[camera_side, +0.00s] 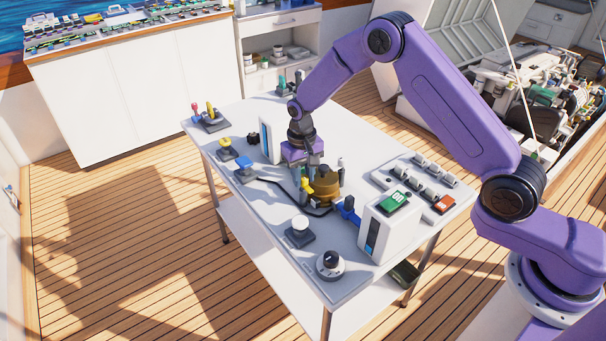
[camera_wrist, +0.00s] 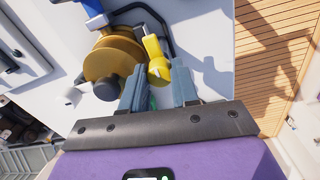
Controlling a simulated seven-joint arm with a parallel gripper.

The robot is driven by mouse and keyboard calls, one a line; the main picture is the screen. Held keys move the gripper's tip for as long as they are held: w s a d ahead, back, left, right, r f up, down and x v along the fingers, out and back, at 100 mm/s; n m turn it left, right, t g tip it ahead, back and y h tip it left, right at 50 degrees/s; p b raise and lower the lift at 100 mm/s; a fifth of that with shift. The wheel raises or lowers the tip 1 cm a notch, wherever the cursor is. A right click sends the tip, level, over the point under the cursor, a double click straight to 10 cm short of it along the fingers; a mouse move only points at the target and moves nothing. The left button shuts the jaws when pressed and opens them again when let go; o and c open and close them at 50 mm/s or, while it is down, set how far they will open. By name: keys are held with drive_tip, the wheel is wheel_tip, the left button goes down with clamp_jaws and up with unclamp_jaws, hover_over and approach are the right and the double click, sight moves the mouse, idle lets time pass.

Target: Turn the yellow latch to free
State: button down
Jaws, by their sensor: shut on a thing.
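The yellow latch (camera_side: 306,187) stands beside a round brass-coloured body (camera_side: 326,186) on the white table. In the wrist view the yellow latch (camera_wrist: 152,47) reaches from the upper middle down to between my two grey-blue fingers. My gripper (camera_wrist: 157,78) is shut on its near, rounded end. The brass-coloured body (camera_wrist: 112,60) lies just left of the fingers there. In the side view my gripper (camera_side: 307,180) points down at the latch, and its fingers partly hide the contact.
A blue handle (camera_side: 348,209) and a white box with a green top (camera_side: 390,228) stand close on the right. A white push button (camera_side: 300,223) and a dark dial (camera_side: 329,262) sit nearer the front. A black cable or pipe (camera_side: 275,183) runs beside the latch.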

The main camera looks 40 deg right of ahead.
idle(0.4)
drive_tip(key=c, duration=0.8)
unclamp_jaws()
drive_tip(key=shift+c, duration=0.2)
drive_tip(key=shift+r, duration=0.1)
wheel_tip(320, 180, up, 17)
drive_tip(key=shift+a+r, duration=0.15)
drive_tip(key=shift+a, duration=0.05)
drive_tip(key=s+a+r+n, duration=0.25)
drive_tip(key=s+n, duration=0.45)
drive_tip(key=s, duration=1.1)
drive_tip(key=s+d+n, duration=0.3)
drive_tip(key=s+d, duration=0.2)
drive_tip(key=s, duration=0.5)
drive_tip(key=s+d+f+n, duration=0.1)
drive_tip(key=s+d+n, duration=0.3)
drive_tip(key=s, duration=0.6)
drive_tip(key=shift+s+d+f+y, duration=0.25)
drive_tip(key=shift+s+d+y, duration=0.15)
drive_tip(key=shift+d, duration=0.1)
